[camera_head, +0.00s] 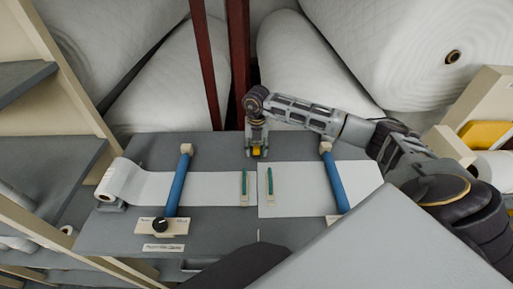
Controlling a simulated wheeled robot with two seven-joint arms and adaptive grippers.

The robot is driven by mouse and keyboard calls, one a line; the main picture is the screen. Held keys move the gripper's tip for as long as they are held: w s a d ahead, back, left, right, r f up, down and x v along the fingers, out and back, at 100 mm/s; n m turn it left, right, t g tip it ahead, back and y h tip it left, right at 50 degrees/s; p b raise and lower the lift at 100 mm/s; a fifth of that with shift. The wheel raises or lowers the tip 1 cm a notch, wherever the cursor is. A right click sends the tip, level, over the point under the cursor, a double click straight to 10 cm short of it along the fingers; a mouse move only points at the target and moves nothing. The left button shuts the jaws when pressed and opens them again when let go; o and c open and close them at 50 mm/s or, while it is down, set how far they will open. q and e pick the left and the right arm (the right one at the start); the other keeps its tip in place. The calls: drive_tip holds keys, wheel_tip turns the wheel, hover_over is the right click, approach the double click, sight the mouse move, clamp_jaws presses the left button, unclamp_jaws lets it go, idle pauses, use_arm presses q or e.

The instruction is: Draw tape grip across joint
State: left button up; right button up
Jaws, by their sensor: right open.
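A white strip (205,188) runs right from a roll (120,181) on the grey table. A second white sheet (300,203) lies at the right, and the narrow joint between them is near the table's middle. A green piece on a pale base stands on each side of the joint, one left (244,184) and one right (270,183). My right gripper (257,150) is open and points down at the table's far edge, beyond the joint. A small yellow thing (257,152) shows at its fingertips; I cannot tell whether they touch it. My left gripper is out of view.
Blue bars lie across the left strip (178,182) and right sheet (335,180). A black knob (160,225) sits on a plate at the front left. Dark red posts (238,60) and large white rolls (320,60) stand behind the table. Shelves (50,170) flank the left.

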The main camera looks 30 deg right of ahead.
clamp_jaws()
idle(0.3)
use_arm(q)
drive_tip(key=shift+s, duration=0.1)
use_arm(e)
drive_tip(key=shift+s+a, duration=0.1)
drive_tip(key=shift+s, duration=0.05)
